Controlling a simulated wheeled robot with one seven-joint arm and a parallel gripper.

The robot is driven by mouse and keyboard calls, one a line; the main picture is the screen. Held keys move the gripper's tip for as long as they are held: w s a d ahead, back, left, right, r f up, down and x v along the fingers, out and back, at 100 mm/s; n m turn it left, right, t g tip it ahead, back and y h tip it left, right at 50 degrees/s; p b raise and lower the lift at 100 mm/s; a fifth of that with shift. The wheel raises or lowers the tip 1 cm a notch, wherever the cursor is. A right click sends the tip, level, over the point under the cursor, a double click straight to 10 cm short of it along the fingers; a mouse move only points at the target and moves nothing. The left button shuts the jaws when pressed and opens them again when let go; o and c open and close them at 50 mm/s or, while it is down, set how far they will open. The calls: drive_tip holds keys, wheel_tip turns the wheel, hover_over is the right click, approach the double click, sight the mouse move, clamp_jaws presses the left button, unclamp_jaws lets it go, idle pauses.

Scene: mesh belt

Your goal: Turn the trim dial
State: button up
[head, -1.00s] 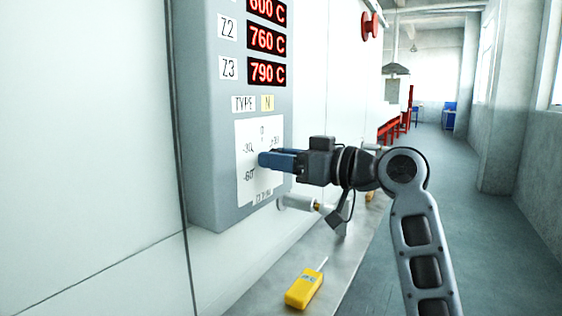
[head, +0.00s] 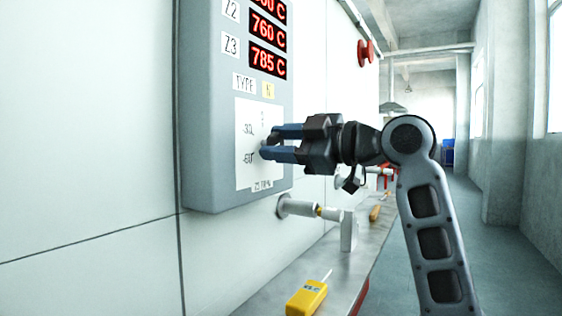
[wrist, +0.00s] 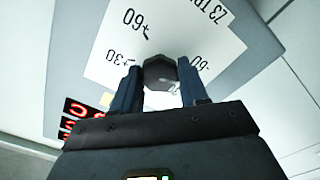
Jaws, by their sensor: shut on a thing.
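The trim dial (wrist: 161,72) is a small dark grey knob on a white plate (head: 247,172) low on the grey control box. In the wrist view the plate reads upside down, with marks such as +60 and +30 and a "Z3 TRI…" label. My gripper (wrist: 160,88) is shut on the dial, one blue finger on each side of it. In the head view my gripper (head: 268,144) reaches in from the right and its fingers hide most of the dial. I cannot make out which mark the dial points to.
The red Z3 readout (head: 268,60) shows 785 C, and Z2 above it shows 760 C. A white pipe fitting (head: 297,207) juts from the wall below the box. A yellow handheld device (head: 306,298) lies on the ledge (head: 335,262). A red knob (head: 366,52) is farther along the wall.

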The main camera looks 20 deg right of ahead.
drive_tip(key=shift+n+b, duration=0.85)
drive_tip(key=shift+n, duration=0.25)
drive_tip(key=shift+a, duration=0.1)
drive_tip(key=o, duration=1.1)
drive_tip(key=shift+c, duration=0.2)
drive_tip(key=v, duration=0.8)
drive_tip(key=shift+w, duration=0.1)
